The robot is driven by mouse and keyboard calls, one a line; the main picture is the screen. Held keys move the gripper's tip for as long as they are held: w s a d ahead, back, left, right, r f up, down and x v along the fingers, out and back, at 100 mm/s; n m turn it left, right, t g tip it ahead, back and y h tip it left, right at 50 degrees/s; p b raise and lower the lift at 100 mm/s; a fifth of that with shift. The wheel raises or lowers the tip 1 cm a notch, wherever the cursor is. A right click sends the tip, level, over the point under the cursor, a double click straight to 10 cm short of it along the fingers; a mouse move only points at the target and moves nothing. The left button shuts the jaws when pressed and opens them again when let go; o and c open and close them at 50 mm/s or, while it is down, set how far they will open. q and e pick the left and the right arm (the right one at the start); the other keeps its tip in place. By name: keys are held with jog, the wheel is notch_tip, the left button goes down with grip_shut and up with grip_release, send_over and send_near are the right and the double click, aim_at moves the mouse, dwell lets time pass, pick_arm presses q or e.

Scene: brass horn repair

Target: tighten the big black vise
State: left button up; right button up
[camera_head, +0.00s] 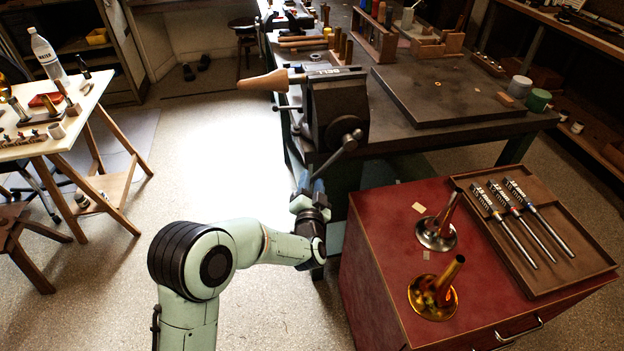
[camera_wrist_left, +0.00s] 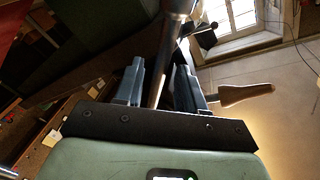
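The big black vise (camera_head: 338,105) is mounted at the near left corner of the dark workbench. Its metal handle bar (camera_head: 338,155) slants down and left from the screw hub on its front. My left gripper (camera_head: 312,187) is at the lower end of this bar, fingers pointing up. In the left wrist view the handle bar (camera_wrist_left: 163,65) runs between the two fingers of my left gripper (camera_wrist_left: 160,85). The fingers are apart, and a gap seems to show on each side of the bar. A tapered wooden piece (camera_head: 264,81) sticks out left at the vise's top. My right gripper is out of view.
A light table (camera_head: 75,122) is at the left. The floor (camera_head: 215,130) between is clear.

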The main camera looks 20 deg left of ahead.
pick_arm(q)
jog(key=shift+x, duration=0.85)
grip_shut()
jog(key=shift+s, duration=0.1)
